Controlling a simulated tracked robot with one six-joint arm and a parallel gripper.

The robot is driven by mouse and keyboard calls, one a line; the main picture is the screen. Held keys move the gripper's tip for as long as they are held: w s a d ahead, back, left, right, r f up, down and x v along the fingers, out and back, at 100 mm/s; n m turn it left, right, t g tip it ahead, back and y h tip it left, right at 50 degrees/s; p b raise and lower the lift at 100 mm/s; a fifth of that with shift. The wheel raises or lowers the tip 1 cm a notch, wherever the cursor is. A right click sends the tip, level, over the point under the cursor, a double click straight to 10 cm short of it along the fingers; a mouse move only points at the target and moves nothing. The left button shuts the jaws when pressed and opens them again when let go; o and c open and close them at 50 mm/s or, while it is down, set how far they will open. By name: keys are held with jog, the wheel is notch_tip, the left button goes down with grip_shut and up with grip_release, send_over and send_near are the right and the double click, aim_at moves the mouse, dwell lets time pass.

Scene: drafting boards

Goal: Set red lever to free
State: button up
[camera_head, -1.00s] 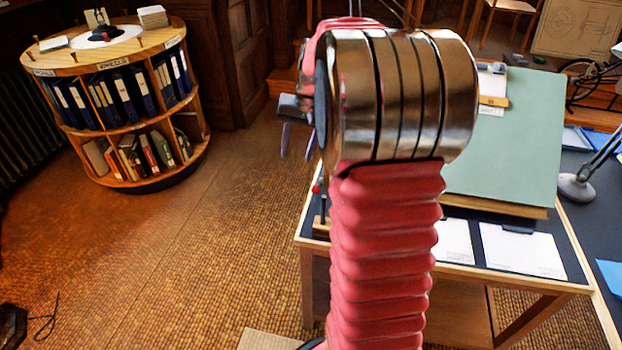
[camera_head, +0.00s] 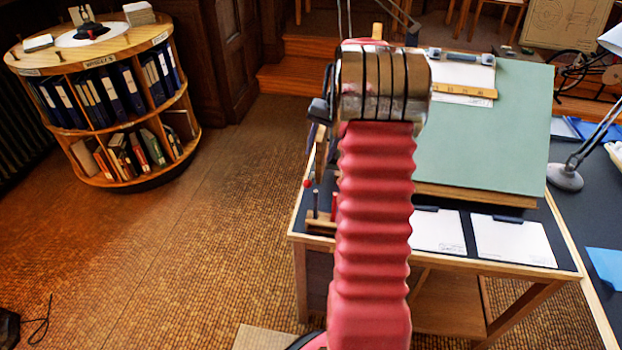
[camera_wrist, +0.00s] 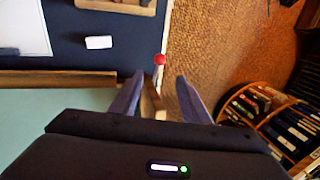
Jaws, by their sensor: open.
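The red lever shows as a small red knob (camera_wrist: 160,59) on a short stem in the wrist view, at the edge of the dark desk top. In the head view the red knob (camera_head: 308,184) is at the desk's left edge, just left of my arm. My gripper (camera_wrist: 160,76) is open, its two fingers spread to either side of the stem's line. The knob appears just beyond the fingertips, and no contact is visible. In the head view my arm hides most of my gripper (camera_head: 316,135). Any lever markings are unreadable.
A green tilted drawing board (camera_head: 480,135) stands on the desk, with white sheets (camera_head: 512,242) along its front. A white block (camera_wrist: 98,42) lies near the lever. A round bookshelf (camera_head: 100,60) stands at left. Open floor (camera_head: 225,190) lies between shelf and desk.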

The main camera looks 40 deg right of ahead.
aim_at(311, 179)
jog(key=x, duration=1.3)
jog(key=shift+f, duration=0.35)
jog(key=shift+c, duration=0.2)
jog(key=shift+w+r, duration=0.1)
grip_shut()
